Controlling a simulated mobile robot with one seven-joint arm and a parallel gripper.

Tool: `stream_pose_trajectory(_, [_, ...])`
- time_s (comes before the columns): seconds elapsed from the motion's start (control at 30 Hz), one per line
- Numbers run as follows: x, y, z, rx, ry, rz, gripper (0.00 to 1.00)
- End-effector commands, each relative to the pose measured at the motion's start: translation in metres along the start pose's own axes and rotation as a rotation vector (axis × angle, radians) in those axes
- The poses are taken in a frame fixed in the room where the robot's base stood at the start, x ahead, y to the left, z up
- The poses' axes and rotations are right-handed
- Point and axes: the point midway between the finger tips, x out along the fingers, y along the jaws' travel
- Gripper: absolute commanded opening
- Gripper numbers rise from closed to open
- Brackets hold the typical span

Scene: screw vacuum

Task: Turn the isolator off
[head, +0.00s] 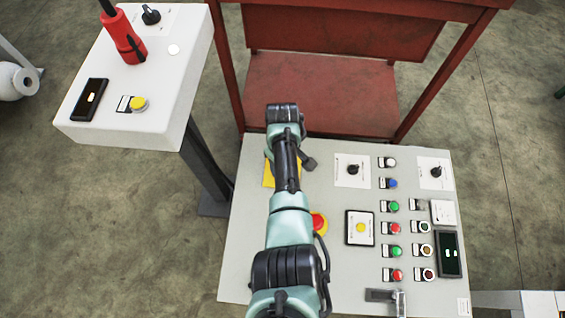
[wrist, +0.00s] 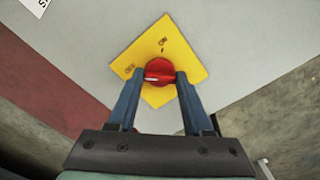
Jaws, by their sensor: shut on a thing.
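The isolator is a red rotary knob (wrist: 159,71) on a yellow square plate (wrist: 190,62), seen in the wrist view. A pale mark shows on the knob's left side, and small markings show on the plate above and to the left of it. My gripper (wrist: 160,78) has its two blue fingers on either side of the knob, shut on it. In the head view, the edge of the yellow plate (head: 267,174) shows at the upper left of the grey control panel (head: 240,262). My arm hides the knob and the gripper's fingertips there.
A red emergency button (head: 319,223) sits beside my arm. Several coloured buttons and black rotary switches (head: 353,170) fill the panel's right side. A red metal frame (head: 330,92) stands behind. A white console (head: 160,75) with a red handle stands at the left.

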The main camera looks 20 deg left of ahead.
Motion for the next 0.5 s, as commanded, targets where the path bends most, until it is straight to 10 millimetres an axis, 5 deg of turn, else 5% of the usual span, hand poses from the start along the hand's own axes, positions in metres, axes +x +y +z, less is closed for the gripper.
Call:
stream_pose_trajectory(0.23, [-0.0006,0.0000,-0.0011,-0.005,0.002,0.001,0.00])
stream_pose_trajectory(0.27, [-0.0006,0.0000,-0.0011,-0.005,0.002,0.001,0.54])
stream_pose_trajectory(0.4, [-0.0005,0.0000,-0.0009,-0.003,0.002,0.001,0.79])
stream_pose_trajectory(0.5, [-0.0004,0.0000,-0.0007,-0.003,0.001,0.001,0.80])
